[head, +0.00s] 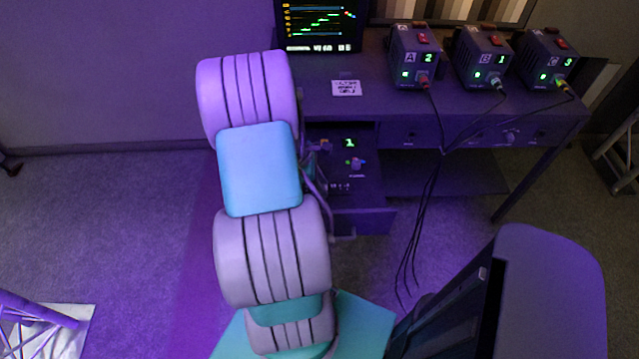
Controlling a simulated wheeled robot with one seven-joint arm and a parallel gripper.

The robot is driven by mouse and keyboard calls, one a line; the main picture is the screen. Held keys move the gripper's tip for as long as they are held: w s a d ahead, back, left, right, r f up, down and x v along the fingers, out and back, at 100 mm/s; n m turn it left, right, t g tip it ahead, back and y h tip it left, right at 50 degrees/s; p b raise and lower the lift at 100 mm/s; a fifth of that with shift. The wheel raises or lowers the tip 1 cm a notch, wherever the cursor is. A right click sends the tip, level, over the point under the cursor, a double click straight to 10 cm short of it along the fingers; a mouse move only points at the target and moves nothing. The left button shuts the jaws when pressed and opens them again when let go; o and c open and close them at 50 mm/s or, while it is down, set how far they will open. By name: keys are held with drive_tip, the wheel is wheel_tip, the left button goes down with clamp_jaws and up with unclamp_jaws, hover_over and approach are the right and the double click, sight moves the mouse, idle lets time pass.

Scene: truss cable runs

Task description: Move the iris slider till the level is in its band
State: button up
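The iris slider cannot be made out; my arm covers the left part of the open drawer unit (362,222) under the desk. In that unit a small green display (349,142) reads 1, and a small control with coloured bits (356,163) sits below it. The monitor (320,22) at the top shows a stepped trace in green, yellow and red; its level band is too small to read. My gripper cannot be seen; my thick arm links hide that area.
Boxes A (413,58), B (482,58) and C (548,60) stand on the desk (375,97) with lit displays and plugged cables. Black cables (425,215) hang down in front of the desk. A dark panel (450,315) stands at lower right.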

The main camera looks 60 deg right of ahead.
drive_tip(key=o, duration=0.4)
drive_tip(key=shift+o, duration=0.2)
drive_tip(key=v, duration=0.7)
drive_tip(key=shift+w+r, duration=0.15)
drive_tip(key=shift+r, duration=0.2)
drive_tip(key=shift+a, duration=0.1)
drive_tip(key=w+a+r+m+t, duration=0.1)
drive_tip(key=w+a+r+t, duration=0.1)
drive_tip(key=w+a+r, duration=0.4)
drive_tip(key=w+a+r+m+t, duration=0.1)
drive_tip(key=w+a+r+t, duration=0.1)
drive_tip(key=w+a, duration=0.7)
drive_tip(key=a+r+m+t+y, duration=0.1)
drive_tip(key=a+r, duration=0.1)
drive_tip(key=a, duration=0.9)
drive_tip(key=s+a+r+m+t+y, duration=0.1)
drive_tip(key=a+r+m+t, duration=0.1)
drive_tip(key=a, duration=0.9)
drive_tip(key=shift+v, duration=0.75)
